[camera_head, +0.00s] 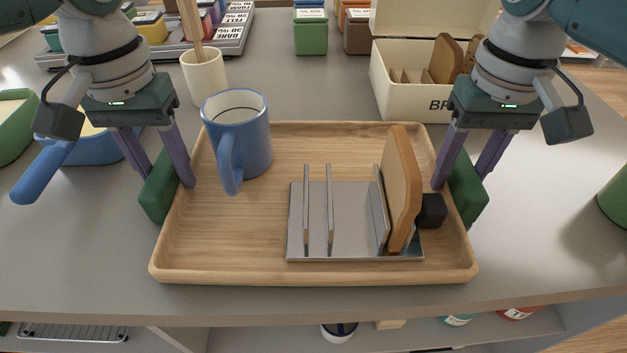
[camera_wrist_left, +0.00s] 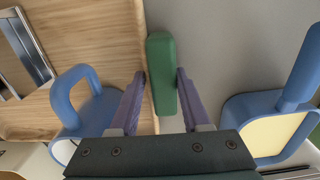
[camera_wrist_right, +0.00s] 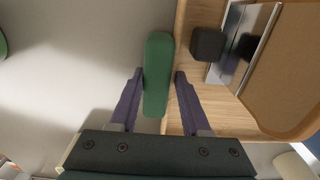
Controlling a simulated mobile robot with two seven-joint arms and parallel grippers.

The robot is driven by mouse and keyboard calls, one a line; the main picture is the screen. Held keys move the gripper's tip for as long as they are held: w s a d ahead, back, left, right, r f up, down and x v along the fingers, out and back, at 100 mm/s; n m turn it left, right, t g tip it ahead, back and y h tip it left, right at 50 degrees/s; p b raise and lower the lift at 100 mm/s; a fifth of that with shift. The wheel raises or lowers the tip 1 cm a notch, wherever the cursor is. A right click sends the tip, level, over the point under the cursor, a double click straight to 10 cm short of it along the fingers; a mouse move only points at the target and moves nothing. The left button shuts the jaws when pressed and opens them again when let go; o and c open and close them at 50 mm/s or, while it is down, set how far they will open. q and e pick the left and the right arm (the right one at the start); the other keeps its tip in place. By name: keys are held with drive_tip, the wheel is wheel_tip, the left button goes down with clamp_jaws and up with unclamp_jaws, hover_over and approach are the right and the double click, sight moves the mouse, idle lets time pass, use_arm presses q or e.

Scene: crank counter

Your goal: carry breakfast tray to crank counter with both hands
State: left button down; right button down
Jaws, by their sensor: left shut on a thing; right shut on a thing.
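The wooden breakfast tray (camera_head: 230,262) is near the counter's front edge; I cannot tell whether it rests on the counter or hangs just above it. It carries a blue mug (camera_head: 243,135) at back left and a metal toast rack (camera_head: 345,225) with one slice of toast (camera_head: 402,185) at its right end. My left gripper (camera_head: 164,184) is shut on the green left handle (camera_wrist_left: 162,75). My right gripper (camera_head: 462,182) is shut on the green right handle (camera_wrist_right: 157,75). Both hold from above, fingers either side of the handle. The tray looks about level.
A black block (camera_head: 431,210) sits at the rack's right end. Behind the tray are a cream crock (camera_head: 203,78) and a cream bread bin (camera_head: 405,100). A blue pan (camera_head: 95,150) is close left of my left gripper. A green object (camera_head: 614,198) stands at far right.

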use_arm(q)
drive_tip(key=shift+r, duration=0.2)
use_arm(e)
drive_tip(key=shift+r, duration=0.15)
idle(0.4)
